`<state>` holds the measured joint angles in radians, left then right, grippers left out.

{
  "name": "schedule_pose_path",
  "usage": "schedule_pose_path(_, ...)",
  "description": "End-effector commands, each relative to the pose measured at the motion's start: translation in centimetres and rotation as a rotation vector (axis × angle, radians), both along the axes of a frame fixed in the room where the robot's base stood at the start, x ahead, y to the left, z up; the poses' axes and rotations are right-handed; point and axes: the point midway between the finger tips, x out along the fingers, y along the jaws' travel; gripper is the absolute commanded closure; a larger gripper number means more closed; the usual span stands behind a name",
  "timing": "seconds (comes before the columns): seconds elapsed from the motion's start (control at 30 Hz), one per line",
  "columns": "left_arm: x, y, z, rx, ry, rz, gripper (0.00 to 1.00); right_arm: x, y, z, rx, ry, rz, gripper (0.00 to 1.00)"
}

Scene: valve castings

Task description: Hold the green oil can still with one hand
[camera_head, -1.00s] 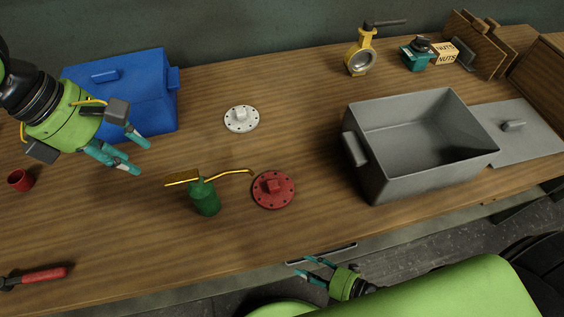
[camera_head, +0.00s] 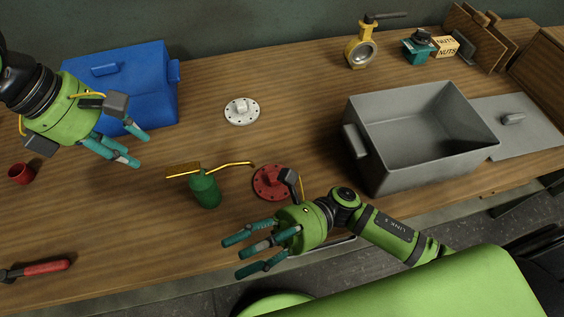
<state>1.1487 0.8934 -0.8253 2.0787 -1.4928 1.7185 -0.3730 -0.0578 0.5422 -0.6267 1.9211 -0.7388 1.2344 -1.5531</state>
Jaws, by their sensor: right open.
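The green oil can (camera_head: 205,191) stands upright on the wooden bench, with a brass lever at its top left and a thin brass spout reaching right. My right gripper (camera_head: 250,249) is open and empty near the bench's front edge, below and to the right of the can in the picture, apart from it. My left gripper (camera_head: 140,148) is over the bench in front of the blue box, up and left of the can. Its fingers look spread, with nothing between them.
A red flange (camera_head: 267,182) lies right of the can, partly behind my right wrist. A white flange (camera_head: 242,111), blue box (camera_head: 130,90), open grey bin (camera_head: 372,183), red cup (camera_head: 22,174) and red-handled tool (camera_head: 45,268) are on the bench.

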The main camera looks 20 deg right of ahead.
Motion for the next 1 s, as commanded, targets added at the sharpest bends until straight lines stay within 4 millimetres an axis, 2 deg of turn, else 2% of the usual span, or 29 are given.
schedule_pose_path(0.03, 0.0, 0.0, 0.0, 0.0, 0.0, 0.0, 0.61, 2.4, -0.4, 0.2, -0.089, -0.06, -0.055, 0.56)
schedule_pose_path(0.17, 0.0, 0.0, 0.0, 0.0, 0.0, 0.0, 0.61, 8.7, -1.7, 1.8, -0.27, -0.189, -0.24, 0.56)
schedule_pose_path(0.3, 0.0, 0.0, 0.0, 0.0, 0.0, 0.0, 0.61, 15.1, -4.2, 5.2, -0.4, -0.328, -0.469, 0.56)
schedule_pose_path(0.33, 0.0, 0.0, 0.0, 0.0, 0.0, 0.0, 0.61, 16.3, -5.1, 4.8, -0.45, -0.351, -0.509, 0.56)
schedule_pose_path(0.37, 0.0, 0.0, 0.0, 0.0, 0.0, 0.0, 0.61, 16.9, -5.9, 3.5, -0.505, -0.357, -0.526, 0.56)
schedule_pose_path(0.4, 0.0, 0.0, 0.0, 0.0, 0.0, 0.0, 0.61, 17.2, -6.7, 1.8, -0.565, -0.359, -0.526, 0.56)
schedule_pose_path(0.5, 0.0, 0.0, 0.0, 0.0, 0.0, 0.0, 0.61, 17.5, -8.2, -1.2, -0.671, -0.359, -0.519, 0.56)
schedule_pose_path(0.67, 0.0, 0.0, 0.0, 0.0, 0.0, 0.0, 0.61, 17.6, -9.5, -3.8, -0.759, -0.358, -0.506, 0.56)
schedule_pose_path(0.77, 0.0, 0.0, 0.0, 0.0, 0.0, 0.0, 0.61, 17.7, -9.2, -4.4, -0.773, -0.355, -0.502, 0.56)
schedule_pose_path(1.0, 0.0, 0.0, 0.0, 0.0, 0.0, 0.0, 0.61, 18.3, -6.1, -5.7, -0.772, -0.355, -0.502, 0.56)
